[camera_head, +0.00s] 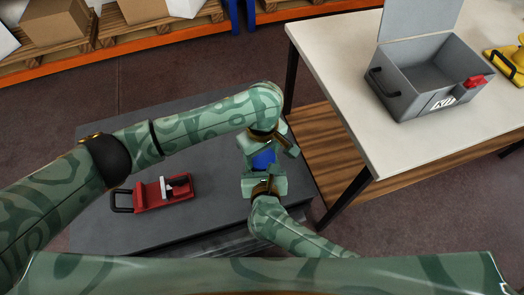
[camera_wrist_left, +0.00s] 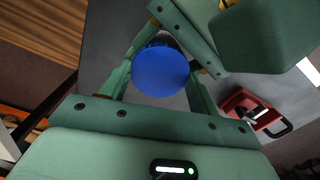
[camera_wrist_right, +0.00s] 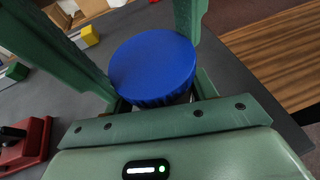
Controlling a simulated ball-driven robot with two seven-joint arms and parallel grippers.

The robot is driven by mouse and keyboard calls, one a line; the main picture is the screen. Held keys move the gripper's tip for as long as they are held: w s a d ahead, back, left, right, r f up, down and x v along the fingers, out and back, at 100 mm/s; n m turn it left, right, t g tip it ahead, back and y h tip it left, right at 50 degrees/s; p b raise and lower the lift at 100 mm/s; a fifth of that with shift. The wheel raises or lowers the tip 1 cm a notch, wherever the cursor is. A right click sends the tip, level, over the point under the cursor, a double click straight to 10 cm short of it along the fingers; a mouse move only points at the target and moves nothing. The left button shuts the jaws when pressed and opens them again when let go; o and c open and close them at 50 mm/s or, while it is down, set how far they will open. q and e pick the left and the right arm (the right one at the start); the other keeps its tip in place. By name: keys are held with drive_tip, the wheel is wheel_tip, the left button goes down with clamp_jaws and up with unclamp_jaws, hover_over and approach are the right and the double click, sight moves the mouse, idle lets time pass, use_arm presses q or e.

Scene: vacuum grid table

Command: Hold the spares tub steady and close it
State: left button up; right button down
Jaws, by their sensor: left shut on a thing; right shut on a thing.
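The spares tub has a round blue lid (camera_head: 263,159) on top, between my two grippers over the grey table. My left gripper (camera_head: 264,146) is shut on the tub from the far side, its fingers at either side of the lid (camera_wrist_left: 160,71) in the left wrist view. My right gripper (camera_head: 264,180) is shut on it from the near side. In the right wrist view the ribbed lid (camera_wrist_right: 153,66) covers most of the tub body. I cannot tell whether the left fingers press the lid or the body, or how tightly the lid sits.
A red device with a black handle (camera_head: 160,194) lies on the grey table (camera_head: 205,215), left of the grippers. A white table (camera_head: 335,65) at right carries an open grey box (camera_head: 428,80) and a yellow object (camera_head: 510,65). Pallets with cartons (camera_head: 55,20) stand behind.

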use_arm(q)
drive_tip(key=m, duration=0.5)
drive_tip(key=shift+m, duration=0.3)
drive_tip(key=m, duration=0.9)
drive_tip(key=o, duration=1.1)
drive_tip(key=shift+d, duration=0.1)
drive_tip(key=shift+s, duration=0.1)
drive_tip(key=shift+r, duration=2.25)
